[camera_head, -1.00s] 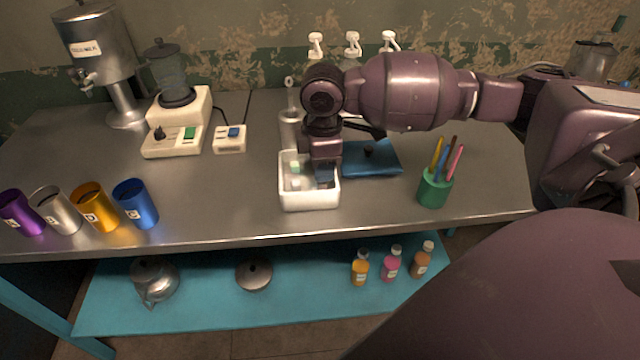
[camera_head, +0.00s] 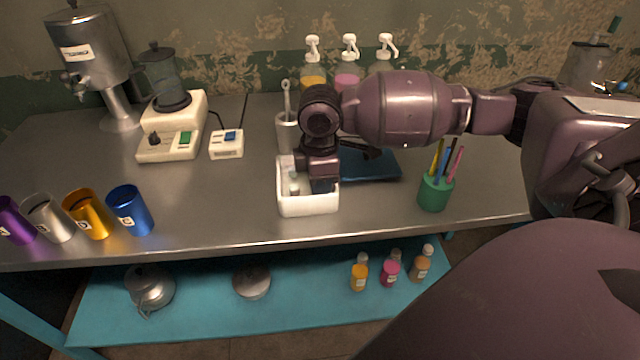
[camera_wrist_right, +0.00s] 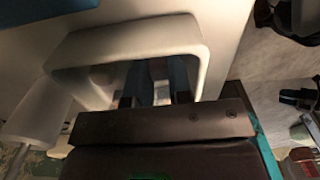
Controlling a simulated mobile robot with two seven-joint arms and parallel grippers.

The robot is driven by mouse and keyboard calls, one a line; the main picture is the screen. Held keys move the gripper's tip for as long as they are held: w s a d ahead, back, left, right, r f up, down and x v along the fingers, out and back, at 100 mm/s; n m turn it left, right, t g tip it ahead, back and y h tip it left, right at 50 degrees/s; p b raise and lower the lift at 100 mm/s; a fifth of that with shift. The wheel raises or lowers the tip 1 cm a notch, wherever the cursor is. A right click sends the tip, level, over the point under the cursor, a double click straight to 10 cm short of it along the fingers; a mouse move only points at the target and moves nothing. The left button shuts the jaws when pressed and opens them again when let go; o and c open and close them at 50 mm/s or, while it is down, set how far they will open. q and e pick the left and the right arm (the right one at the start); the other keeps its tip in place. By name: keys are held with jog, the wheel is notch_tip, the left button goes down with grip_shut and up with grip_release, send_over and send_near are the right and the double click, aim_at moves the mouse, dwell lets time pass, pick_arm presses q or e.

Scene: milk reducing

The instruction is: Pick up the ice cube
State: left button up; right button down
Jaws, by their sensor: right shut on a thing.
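The white ice box (camera_head: 308,205) stands near the front edge of the steel table. My right gripper (camera_head: 322,186) reaches down into it; its fingers are mostly hidden by the hand and the box wall. In the right wrist view the box rim (camera_wrist_right: 140,38) surrounds the two dark fingers. They are shut on a small, pale, see-through ice cube (camera_wrist_right: 161,88), which shows only in part between them. Another pale piece (camera_head: 294,190) shows at the left inside the box. My left gripper is not in view.
A blue tray (camera_head: 372,166) lies right behind the box, and a green pen cup (camera_head: 434,195) stands to its right. A blender (camera_head: 172,115) and several metal cups, one blue (camera_head: 130,210), stand left. Table between cups and box is clear.

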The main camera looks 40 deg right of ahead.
notch_tip(320, 180, up, 20)
jog(key=p, duration=0.4)
dwell(1.0)
